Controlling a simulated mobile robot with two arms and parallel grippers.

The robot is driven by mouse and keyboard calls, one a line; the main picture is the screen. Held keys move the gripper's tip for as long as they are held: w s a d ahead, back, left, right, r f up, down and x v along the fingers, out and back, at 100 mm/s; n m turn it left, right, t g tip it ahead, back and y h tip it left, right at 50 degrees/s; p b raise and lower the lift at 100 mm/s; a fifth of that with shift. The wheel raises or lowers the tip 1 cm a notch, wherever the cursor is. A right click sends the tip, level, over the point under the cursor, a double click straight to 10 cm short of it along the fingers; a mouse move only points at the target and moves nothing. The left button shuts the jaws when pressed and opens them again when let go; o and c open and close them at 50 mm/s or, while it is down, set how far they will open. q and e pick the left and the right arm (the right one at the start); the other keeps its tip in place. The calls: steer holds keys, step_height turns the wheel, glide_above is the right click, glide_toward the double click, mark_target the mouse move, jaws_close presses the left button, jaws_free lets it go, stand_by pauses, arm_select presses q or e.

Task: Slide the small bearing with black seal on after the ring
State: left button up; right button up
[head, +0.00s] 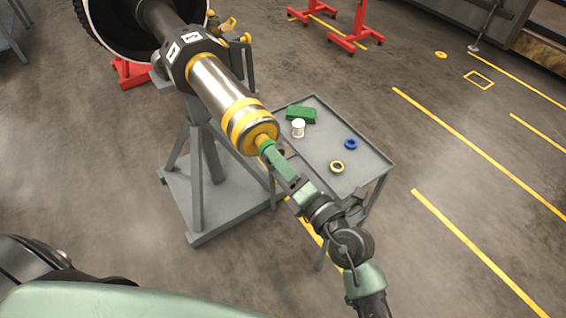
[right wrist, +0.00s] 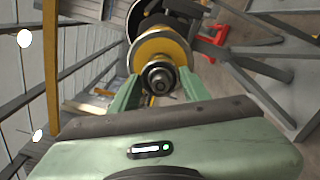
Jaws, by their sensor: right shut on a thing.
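The shaft of the rotor (head: 212,80) slants down toward the right in the head view. It has yellow bands and a yellow stepped end (head: 261,133). My right gripper (head: 267,149) is at that end, its green fingers shut. In the right wrist view, a small dark round part with a grey metal rim, apparently the small bearing with black seal (right wrist: 149,77), sits between the fingers, in line with the shaft. The wide yellow end face (right wrist: 160,47) is behind it. In the head view the fingers mostly hide the bearing. My left gripper is out of view.
A grey tray table (head: 377,162) stands right of the shaft. A grey stand (head: 197,158) bears the shaft. Open floor lies to the right.

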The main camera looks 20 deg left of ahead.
steer(key=shift+w+a+p, duration=0.2)
steer(key=shift+a+p, duration=0.1)
stand_by(0.5)
stand_by(0.4)
steer(key=o, duration=1.3)
steer(key=shift+o, duration=0.4)
steer(key=o, duration=0.4)
steer(key=shift+d, duration=0.1)
steer(key=shift+p+v, duration=0.7)
steer(key=shift+v, duration=3.75)
